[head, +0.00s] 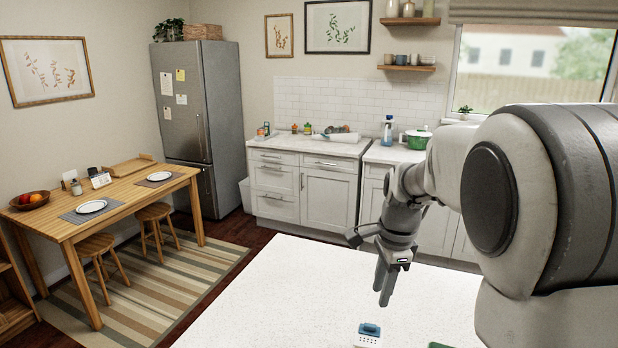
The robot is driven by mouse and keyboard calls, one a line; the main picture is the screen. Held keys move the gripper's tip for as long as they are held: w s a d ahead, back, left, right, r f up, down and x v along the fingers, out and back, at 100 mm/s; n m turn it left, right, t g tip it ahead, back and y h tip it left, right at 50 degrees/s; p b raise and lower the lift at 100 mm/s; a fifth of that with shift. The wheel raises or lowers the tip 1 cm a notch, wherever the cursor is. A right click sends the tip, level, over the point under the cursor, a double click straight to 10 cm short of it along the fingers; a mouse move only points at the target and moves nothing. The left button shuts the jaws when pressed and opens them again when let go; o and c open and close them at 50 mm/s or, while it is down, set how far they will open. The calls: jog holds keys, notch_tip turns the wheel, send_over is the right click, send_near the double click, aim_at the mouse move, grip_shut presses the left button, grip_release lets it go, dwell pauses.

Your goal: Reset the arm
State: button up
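My gripper (384,288) hangs over the white countertop (290,290) at the end of my bent arm, fingers pointing down. The two fingers overlap from this angle, so I cannot tell whether they are open or shut. I see nothing hanging from them. My large upper arm covers the right side of the view and hides what lies behind it.
A small blue-and-white object (369,333) stands on the near countertop below my gripper. A green thing (440,346) is cut off at the bottom edge. The countertop's left part is clear. Back counters (310,147), a fridge (200,125) and a dining table (125,205) stand beyond.

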jog(key=s+r+n+t, duration=0.2)
jog(key=s+r+n, duration=0.1)
jog(key=s+n, duration=0.5)
jog(key=s+r+n+t, duration=0.2)
jog(key=s+r+n, duration=0.2)
jog(key=s+n, duration=0.4)
jog(key=s, duration=0.7)
jog(key=shift+a+r+n+h, duration=0.15)
jog(key=shift+a+n+h, duration=0.15)
jog(key=shift+a, duration=0.05)
